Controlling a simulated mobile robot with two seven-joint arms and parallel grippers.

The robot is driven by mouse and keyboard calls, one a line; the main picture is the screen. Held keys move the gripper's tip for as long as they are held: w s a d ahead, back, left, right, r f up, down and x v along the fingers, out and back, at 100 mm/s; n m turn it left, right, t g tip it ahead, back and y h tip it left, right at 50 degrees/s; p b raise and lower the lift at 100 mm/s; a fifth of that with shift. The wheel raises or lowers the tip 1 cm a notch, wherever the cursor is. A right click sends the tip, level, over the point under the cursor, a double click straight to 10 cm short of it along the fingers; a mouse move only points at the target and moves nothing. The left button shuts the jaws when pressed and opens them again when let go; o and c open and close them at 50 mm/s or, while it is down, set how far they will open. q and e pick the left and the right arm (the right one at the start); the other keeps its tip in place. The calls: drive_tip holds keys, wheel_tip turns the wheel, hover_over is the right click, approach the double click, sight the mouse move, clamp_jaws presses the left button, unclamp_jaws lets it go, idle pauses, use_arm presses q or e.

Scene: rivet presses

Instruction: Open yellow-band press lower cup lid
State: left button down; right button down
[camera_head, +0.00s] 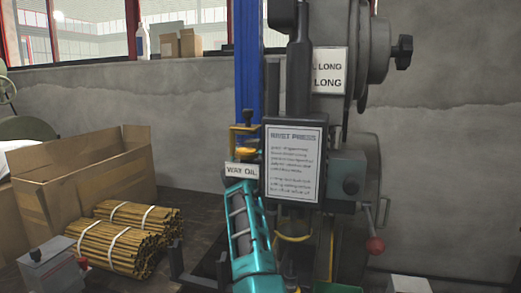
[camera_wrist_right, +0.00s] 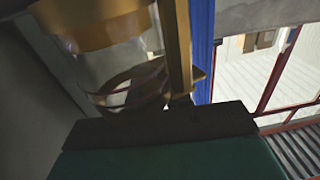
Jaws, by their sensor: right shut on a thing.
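The press (camera_head: 345,130) stands at the centre right, dark grey with a printed sign on its front. A small oil cup (camera_head: 246,141) with yellow and amber parts sits on its left side, above a "WAY OIL" label (camera_head: 241,170). In the right wrist view the clear cup (camera_wrist_right: 130,65) fills the upper left, with a brass-coloured cap (camera_wrist_right: 95,25) above and a brass post beside it. My teal right arm reaches up to just below the label. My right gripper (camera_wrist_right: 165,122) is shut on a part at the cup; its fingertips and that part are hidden. My left gripper is out of view.
A blue column (camera_head: 247,70) stands behind the cup. A red-knobbed lever (camera_head: 375,243) sticks out at the press's right. An open cardboard box (camera_head: 85,170) and bundled rods (camera_head: 125,235) are on the left. A grey box (camera_head: 50,270) is at the lower left.

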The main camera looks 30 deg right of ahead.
drive_tip(key=c, duration=1.1)
unclamp_jaws()
drive_tip(key=shift+o, duration=0.2)
